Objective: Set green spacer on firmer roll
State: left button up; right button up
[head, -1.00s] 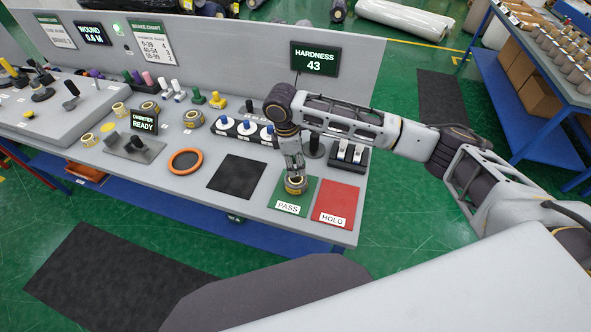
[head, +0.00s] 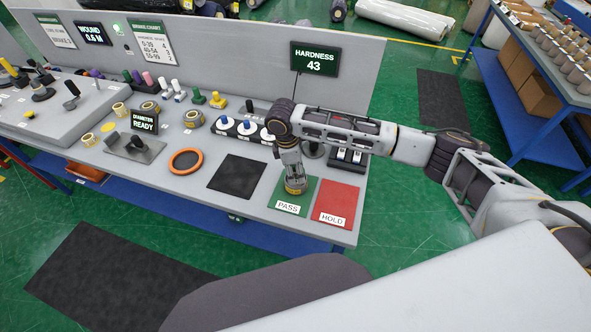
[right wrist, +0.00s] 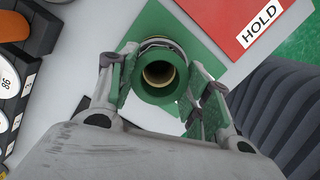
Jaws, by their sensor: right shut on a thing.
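A green ring-shaped spacer (right wrist: 148,88) is between the fingers of my right gripper (right wrist: 162,85) in the right wrist view. Through its hole I see the tan core of a roll (right wrist: 146,75) below. In the head view my right gripper (head: 294,185) is low over the green PASS mat (head: 309,192), around the roll there. The fingers hide much of the roll, and I cannot tell whether the spacer touches it. Other wrapped rolls (head: 193,119) stand farther left on the table. The hardness display (head: 315,59) reads 43. My left gripper is not in view.
The red HOLD mat (head: 338,200) lies right of PASS. A bare black mat (head: 238,176) and an orange ring (head: 186,161) lie to the left. The panel (head: 240,55) bounds the back.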

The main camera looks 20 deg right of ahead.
jog(key=shift+f, duration=0.4)
jog(key=o, duration=0.8)
jog(key=shift+r, duration=0.45)
jog(key=r, duration=0.4)
jog(key=a+r, duration=0.1)
jog(key=r, duration=0.3)
jog(key=r+b, duration=0.1)
jog(key=r, duration=0.3)
jog(key=shift+w+a, duration=0.2)
jog(key=shift+a, duration=0.2)
jog(key=shift+f, duration=0.1)
